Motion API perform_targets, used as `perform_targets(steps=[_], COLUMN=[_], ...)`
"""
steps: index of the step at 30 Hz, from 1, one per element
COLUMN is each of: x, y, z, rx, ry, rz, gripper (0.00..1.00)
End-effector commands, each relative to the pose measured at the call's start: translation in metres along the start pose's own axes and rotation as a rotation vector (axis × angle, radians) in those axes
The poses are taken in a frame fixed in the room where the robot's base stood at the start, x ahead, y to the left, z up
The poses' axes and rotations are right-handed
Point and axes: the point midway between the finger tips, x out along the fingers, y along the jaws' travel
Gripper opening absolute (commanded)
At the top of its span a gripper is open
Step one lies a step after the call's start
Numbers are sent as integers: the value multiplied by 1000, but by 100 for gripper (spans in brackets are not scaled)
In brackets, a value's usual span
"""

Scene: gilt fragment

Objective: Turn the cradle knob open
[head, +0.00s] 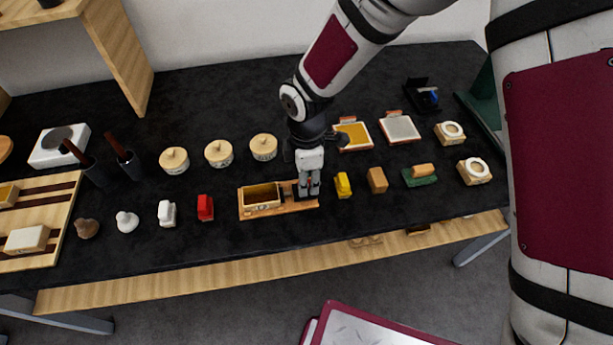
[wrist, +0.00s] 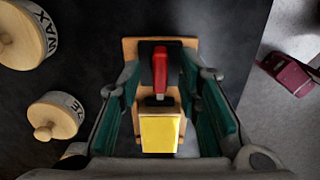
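The cradle is a wooden base (head: 284,210) on the black bench, with an open wooden box with an amber interior (head: 262,194) at its left end. In the wrist view, the base (wrist: 130,48) carries a dark plate with a red knob (wrist: 160,68), long and narrow and lined up with the base. A bright yellow block-like part (wrist: 159,134) lies below it in that view. My gripper (head: 309,190) points down over the right end of the cradle and hides the knob in the head view. In the wrist view, its teal fingers (wrist: 160,85) are apart on either side of the knob; contact is unclear.
A red block (head: 205,207) stands left of the cradle and a yellow block (head: 343,185) close to its right. Several lidded jars (head: 218,153) stand behind. Framed trays (head: 400,128) lie behind to the right. The bench's front strip is clear.

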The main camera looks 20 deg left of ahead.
Motion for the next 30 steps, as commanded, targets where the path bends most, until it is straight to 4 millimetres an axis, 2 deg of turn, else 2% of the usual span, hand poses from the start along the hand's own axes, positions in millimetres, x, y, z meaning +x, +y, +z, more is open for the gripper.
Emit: perform_targets(steps=[1, 5, 19, 30], x=[0, 0, 0, -1], y=[0, 0, 0, 0], z=[0, 0, 0, 0], rx=[0, 0, 50, 316], ry=[0, 0, 0, 0], rz=[0, 0, 1, 1], gripper=[29, 0, 0, 0])
